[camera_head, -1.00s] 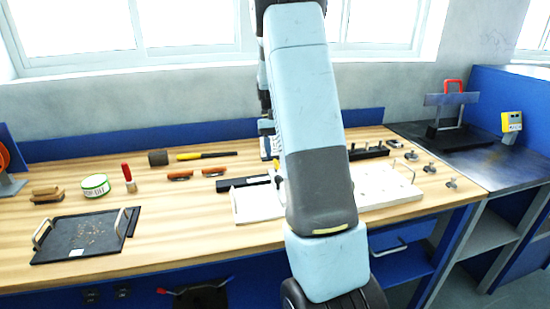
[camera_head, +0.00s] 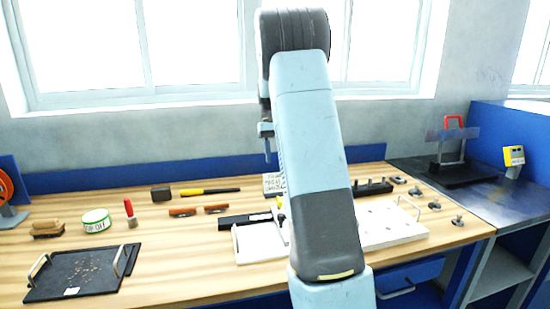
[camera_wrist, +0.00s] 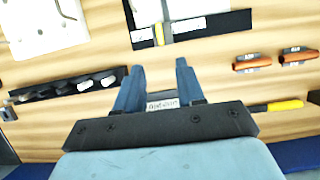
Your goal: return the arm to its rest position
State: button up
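My arm (camera_head: 315,140) stands up in the middle of the head view, bent at a dark joint near the window. Part of the gripper hangs left of the arm there, in front of the bench's blue backboard; the arm hides the rest. In the wrist view my gripper (camera_wrist: 160,66) points its two blue fingers at the bench. The fingers are apart, with nothing seen held between them. A small labelled grey piece (camera_wrist: 162,101) shows beyond the gap between the fingers; its distance below them cannot be told.
The wooden bench (camera_head: 180,255) carries a black tray (camera_head: 75,270), a green-white tin (camera_head: 96,220), red-handled tools (camera_head: 183,212), a yellow-handled tool (camera_head: 195,191) and a white plate (camera_head: 385,225), partly behind my arm. A window (camera_head: 180,50) is behind. A red-handled stand (camera_head: 453,145) is at right.

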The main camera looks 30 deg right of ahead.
jog(key=shift+a, duration=0.1)
jog(key=s+a+r+n+t+h, duration=0.1)
jog(key=s+a+r+t, duration=0.35)
jog(key=s+a, duration=0.5)
jog(key=s+a+r+n+t, duration=0.1)
jog(key=s+a+r+t, duration=0.35)
jog(key=s, duration=0.85)
jog(key=s+a+f+n+t, duration=0.1)
jog(key=s+a+f, duration=0.2)
jog(key=s+a, duration=0.3)
jog(key=s, duration=0.3)
jog(key=shift+a, duration=0.25)
